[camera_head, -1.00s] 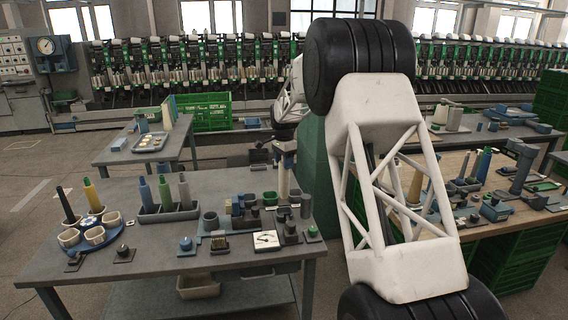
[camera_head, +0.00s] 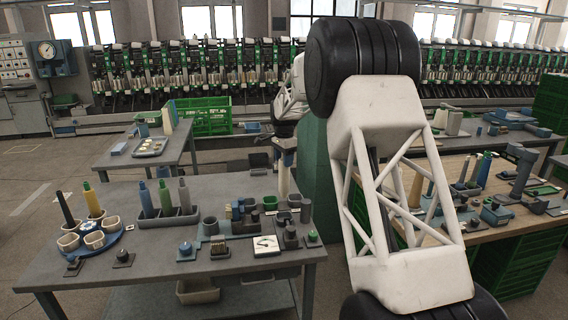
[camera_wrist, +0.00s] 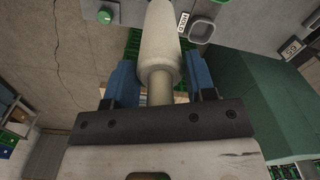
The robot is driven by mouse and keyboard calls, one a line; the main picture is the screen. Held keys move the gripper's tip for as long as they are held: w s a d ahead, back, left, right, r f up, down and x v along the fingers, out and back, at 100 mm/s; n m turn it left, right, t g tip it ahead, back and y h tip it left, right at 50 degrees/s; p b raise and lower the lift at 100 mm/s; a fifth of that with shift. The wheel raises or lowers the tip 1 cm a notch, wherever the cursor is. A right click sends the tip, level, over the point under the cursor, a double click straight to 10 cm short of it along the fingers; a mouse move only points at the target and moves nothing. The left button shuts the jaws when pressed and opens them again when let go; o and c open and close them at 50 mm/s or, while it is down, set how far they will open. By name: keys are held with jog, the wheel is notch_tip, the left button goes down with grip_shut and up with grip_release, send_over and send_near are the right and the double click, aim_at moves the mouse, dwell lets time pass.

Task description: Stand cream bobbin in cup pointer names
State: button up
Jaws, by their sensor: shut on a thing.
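My gripper (camera_wrist: 162,85) is shut on the cream bobbin (camera_wrist: 160,45), which sits between its two blue fingers. In the head view the cream bobbin (camera_head: 283,181) hangs upright below the gripper (camera_head: 285,155), over the back right of the grey table. Its lower end is close to the small cups there; I cannot tell whether it touches. A white dial card (camera_head: 266,245) with a dark pointer lies at the front; its reading is too small to tell. A grey cup (camera_wrist: 201,31) beside a HOLD label shows in the wrist view.
A blue round plate (camera_head: 84,250) at left carries several cream cups, plus a black and a yellow bobbin. A grey rack (camera_head: 170,221) holds blue, green and grey bobbins. A blue knob (camera_head: 186,248) and a green button (camera_head: 312,235) are near the front edge. The left-centre tabletop is mostly clear.

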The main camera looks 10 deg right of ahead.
jog(key=shift+r, duration=1.6)
jog(key=shift+w+d+f, duration=0.2)
jog(key=shift+w, duration=0.2)
jog(key=shift+w+d+f, duration=0.15)
jog(key=shift+w, duration=0.2)
jog(key=w+d+f, duration=0.3)
jog(key=w, duration=0.3)
jog(key=w+d+f, duration=0.4)
jog(key=w, duration=0.2)
jog(key=shift+w+d, duration=0.15)
jog(key=shift+w, duration=0.1)
jog(key=shift+f, duration=0.1)
jog(key=shift+f, duration=0.2)
